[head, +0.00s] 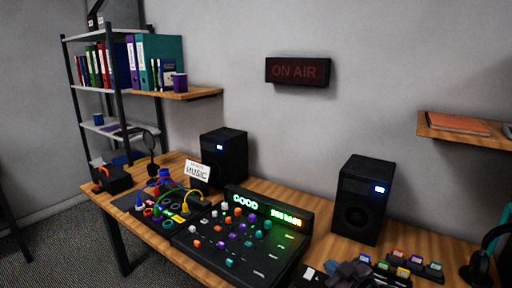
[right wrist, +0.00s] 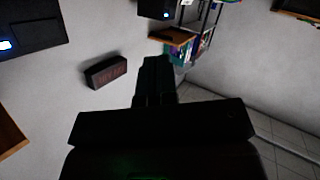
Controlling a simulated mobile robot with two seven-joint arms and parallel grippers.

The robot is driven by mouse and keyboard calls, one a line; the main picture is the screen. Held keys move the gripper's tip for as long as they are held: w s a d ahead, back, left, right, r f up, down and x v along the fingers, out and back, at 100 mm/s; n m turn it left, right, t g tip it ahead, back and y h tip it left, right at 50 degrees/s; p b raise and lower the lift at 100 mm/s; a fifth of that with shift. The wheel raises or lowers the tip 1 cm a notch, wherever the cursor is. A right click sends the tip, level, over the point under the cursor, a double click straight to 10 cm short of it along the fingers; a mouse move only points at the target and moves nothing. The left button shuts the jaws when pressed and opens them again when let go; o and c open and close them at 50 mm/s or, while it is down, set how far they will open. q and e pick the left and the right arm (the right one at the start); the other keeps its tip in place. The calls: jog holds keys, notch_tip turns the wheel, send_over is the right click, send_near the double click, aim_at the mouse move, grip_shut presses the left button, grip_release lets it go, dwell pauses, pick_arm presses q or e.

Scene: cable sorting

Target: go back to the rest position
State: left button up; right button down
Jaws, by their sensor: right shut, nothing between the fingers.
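My right gripper (head: 350,272) shows at the bottom edge of the head view, low in front of the right speaker, partly cut off by the frame. In the right wrist view its dark fingers (right wrist: 155,75) are together with nothing between them. My left gripper is in neither view. A patch panel (head: 150,222) with coloured sockets and blue, green, red and yellow cables (head: 190,197) lies on the left of the wooden desk (head: 272,190). The mixer (head: 240,240) beside it has a lit green display reading "GOOD".
Two black speakers (head: 224,155) (head: 360,200) stand at the back of the desk. Small coloured blocks (head: 400,265) and headphones (head: 485,262) are at the right. A shelf unit (head: 110,90) is at left. A wall shelf (head: 465,130) is at right.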

jog(key=s+d+f+m+g+h, duration=0.1)
jog(key=s+d+f+m+h, duration=0.1)
jog(key=s+f, duration=0.4)
jog(key=s+d+f+m+g+h, duration=0.1)
jog(key=s+f, duration=0.5)
jog(key=s, duration=0.7)
jog(key=s+d+f+m+h, duration=0.3)
jog(key=s+f, duration=0.4)
jog(key=s, duration=0.3)
jog(key=d+m, duration=0.1)
jog(key=d, duration=0.1)
jog(key=shift+s+d+g, duration=0.2)
jog(key=shift+d+g, duration=0.15)
jog(key=shift+g, duration=0.05)
jog(key=shift+f, duration=0.1)
